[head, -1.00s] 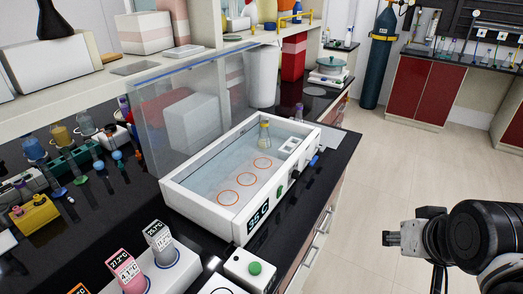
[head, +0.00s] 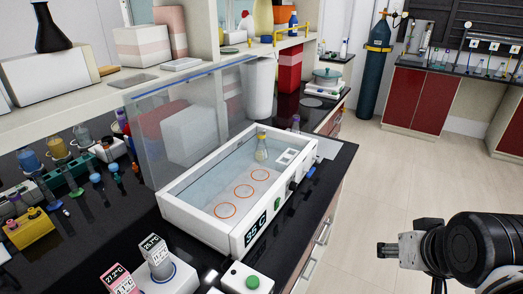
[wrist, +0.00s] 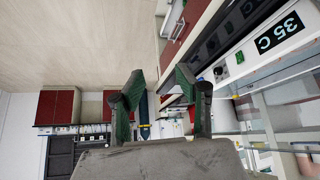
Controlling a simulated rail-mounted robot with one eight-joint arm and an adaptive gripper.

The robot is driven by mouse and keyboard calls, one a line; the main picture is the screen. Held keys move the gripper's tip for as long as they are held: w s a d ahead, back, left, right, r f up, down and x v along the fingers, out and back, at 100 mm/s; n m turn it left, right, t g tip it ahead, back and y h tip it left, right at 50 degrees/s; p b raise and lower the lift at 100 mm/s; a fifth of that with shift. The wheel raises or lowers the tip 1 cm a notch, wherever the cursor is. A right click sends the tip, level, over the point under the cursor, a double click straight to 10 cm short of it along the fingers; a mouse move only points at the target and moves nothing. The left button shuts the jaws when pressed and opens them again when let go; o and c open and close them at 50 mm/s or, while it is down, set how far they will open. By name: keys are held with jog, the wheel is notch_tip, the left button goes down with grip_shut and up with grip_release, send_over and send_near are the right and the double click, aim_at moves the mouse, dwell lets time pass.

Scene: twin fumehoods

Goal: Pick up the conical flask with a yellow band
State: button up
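The conical flask with a yellow band (head: 262,143) stands upright at the far end of a white water bath (head: 183,214). It looks clear with a yellowish top. My gripper (head: 385,249) is out over the floor at the lower right, well away from the flask and to the right of the bench. In the wrist view my gripper (wrist: 160,85) shows its two fingers spread apart with nothing between them. The flask cannot be made out in the wrist view.
The bath has a raised transparent lid (head: 195,120) along its left side and red rings on its floor. A display (wrist: 279,33) reads 35 C. Thermometer-like blocks (head: 156,256) stand in front. The floor (head: 375,180) right of the bench is free.

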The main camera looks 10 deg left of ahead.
jog(key=shift+o, duration=1.3)
